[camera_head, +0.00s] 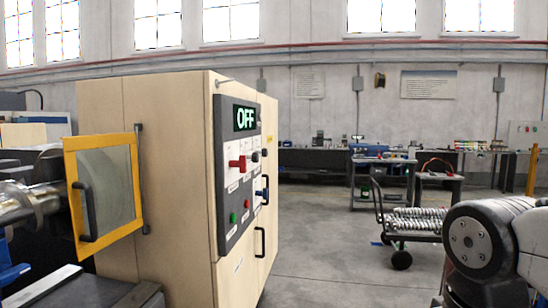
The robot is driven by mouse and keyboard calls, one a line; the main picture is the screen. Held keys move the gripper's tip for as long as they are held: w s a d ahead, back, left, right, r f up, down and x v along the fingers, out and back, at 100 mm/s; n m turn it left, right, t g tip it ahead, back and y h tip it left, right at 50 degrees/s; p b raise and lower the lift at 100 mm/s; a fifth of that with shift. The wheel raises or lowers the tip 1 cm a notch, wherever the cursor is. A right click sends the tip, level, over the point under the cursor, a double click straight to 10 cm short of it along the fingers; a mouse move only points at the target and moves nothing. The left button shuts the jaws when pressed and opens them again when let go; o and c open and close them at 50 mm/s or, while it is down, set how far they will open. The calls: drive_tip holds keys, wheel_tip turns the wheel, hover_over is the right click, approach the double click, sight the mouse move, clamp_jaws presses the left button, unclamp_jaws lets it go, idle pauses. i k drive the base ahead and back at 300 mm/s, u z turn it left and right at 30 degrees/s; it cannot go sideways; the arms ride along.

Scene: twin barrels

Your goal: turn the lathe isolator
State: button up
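A tall cream cabinet (165,180) stands left of centre, with a dark grey control panel (222,215) on its right-hand face. A green button (233,218) and a red button (246,203) are lower down. My gripper is not in view; only part of my arm shows at the right.
A yellow-framed guard (70,190) with a black handle is by the lathe at left. A black cart (410,236) carrying metal parts stands right of centre. Workbenches (315,160) line the back wall. The grey floor (325,255) between cabinet and cart is clear.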

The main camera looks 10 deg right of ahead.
sight(241, 163)
drive_tip(key=z, duration=0.15)
drive_tip(key=i, duration=0.95)
drive_tip(key=u, duration=0.15)
